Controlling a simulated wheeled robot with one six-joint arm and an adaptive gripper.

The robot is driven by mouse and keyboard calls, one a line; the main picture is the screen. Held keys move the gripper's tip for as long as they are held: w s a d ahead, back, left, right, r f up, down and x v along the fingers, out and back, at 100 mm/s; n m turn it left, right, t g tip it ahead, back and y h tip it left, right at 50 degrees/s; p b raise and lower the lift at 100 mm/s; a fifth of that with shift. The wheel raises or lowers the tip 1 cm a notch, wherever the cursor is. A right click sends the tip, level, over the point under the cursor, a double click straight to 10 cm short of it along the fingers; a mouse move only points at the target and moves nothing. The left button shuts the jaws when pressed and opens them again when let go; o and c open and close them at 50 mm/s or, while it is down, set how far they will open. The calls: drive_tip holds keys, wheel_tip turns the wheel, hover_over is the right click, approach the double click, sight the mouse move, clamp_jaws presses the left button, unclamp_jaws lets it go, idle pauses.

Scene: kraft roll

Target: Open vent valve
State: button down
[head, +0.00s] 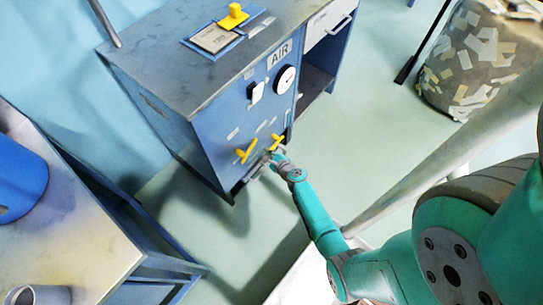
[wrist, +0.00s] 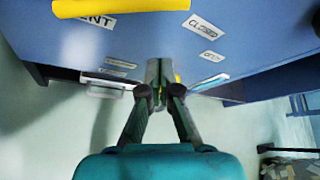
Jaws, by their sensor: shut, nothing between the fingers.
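Two yellow valve handles, a left one (head: 246,151) and a right one (head: 277,141), sit low on the front of the blue cabinet (head: 215,125). In the wrist view a yellow handle (wrist: 120,8) lies nearly level along the top edge, just above a partly hidden label ending in "ENT" (wrist: 97,20). Labels "CLOSED" (wrist: 203,27) and, fainter, one like "OPEN" (wrist: 212,56) are to its right. My gripper (head: 268,158) is shut and empty, just below the handles; its fingertips (wrist: 158,92) are below the labels, apart from that handle. A yellow bit shows behind the fingertips.
A pressure gauge (head: 285,79) and a white switch (head: 256,92) are above the handles, under an "AIR" sign (head: 279,54). A table with a blue cylinder (head: 18,180) stands left. A scrap-filled bin (head: 470,65) is at the upper right. The floor between is clear.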

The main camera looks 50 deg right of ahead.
drive_tip(key=shift+w+a+r, duration=0.2)
drive_tip(key=shift+w+r, duration=0.05)
drive_tip(key=shift+w, duration=0.45)
drive_tip(key=shift+w+a+r, duration=0.2)
drive_tip(key=shift+w+r, duration=0.05)
drive_tip(key=shift+w, duration=0.4)
drive_tip(key=shift+w+a+r, duration=0.2)
drive_tip(key=shift+w+r, duration=0.05)
drive_tip(key=shift+w, duration=0.45)
